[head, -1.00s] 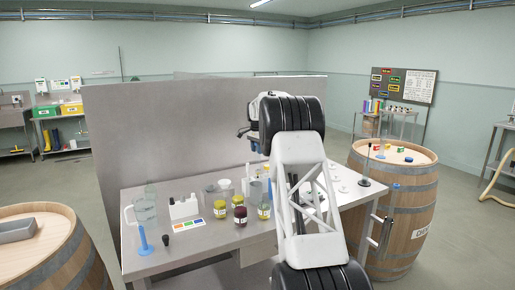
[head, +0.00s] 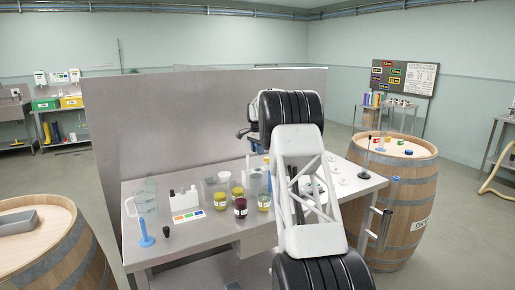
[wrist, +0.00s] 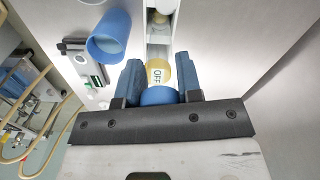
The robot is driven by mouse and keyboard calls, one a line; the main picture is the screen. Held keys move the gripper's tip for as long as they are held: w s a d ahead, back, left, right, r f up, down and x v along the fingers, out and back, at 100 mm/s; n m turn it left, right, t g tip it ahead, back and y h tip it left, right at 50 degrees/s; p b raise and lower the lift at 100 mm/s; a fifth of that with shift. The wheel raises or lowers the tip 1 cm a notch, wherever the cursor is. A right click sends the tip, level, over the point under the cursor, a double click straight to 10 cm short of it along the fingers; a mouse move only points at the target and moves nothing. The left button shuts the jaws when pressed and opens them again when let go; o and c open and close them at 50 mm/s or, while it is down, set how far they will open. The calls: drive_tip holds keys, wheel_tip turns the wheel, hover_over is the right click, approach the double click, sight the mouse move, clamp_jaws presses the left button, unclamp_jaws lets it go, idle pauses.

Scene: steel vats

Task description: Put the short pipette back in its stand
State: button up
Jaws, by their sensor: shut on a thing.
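In the wrist view my gripper (wrist: 158,64) has its two blue fingers shut on a short piece with a blue end and a yellowish body lettered "OFF", which I take to be the short pipette (wrist: 158,95). Its far end is hard to make out. A white upright piece with a slot, perhaps the stand (wrist: 160,32), lies just beyond the fingertips; I cannot tell whether the pipette touches it. In the head view my gripper (head: 256,146) is mostly hidden behind my arm, above the back of the steel bench. A white block (head: 252,180) stands below it.
A blue open cylinder (wrist: 107,40) is close to the left finger in the wrist view. Jars (head: 240,207), a glass jug (head: 146,202) and a white rack (head: 184,198) stand on the bench (head: 205,245). A steel partition (head: 190,125) rises behind. Barrels flank the bench.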

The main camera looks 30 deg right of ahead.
drive_tip(key=shift+f, duration=1.2)
drive_tip(key=o, duration=1)
drive_tip(key=shift+r, duration=3.85)
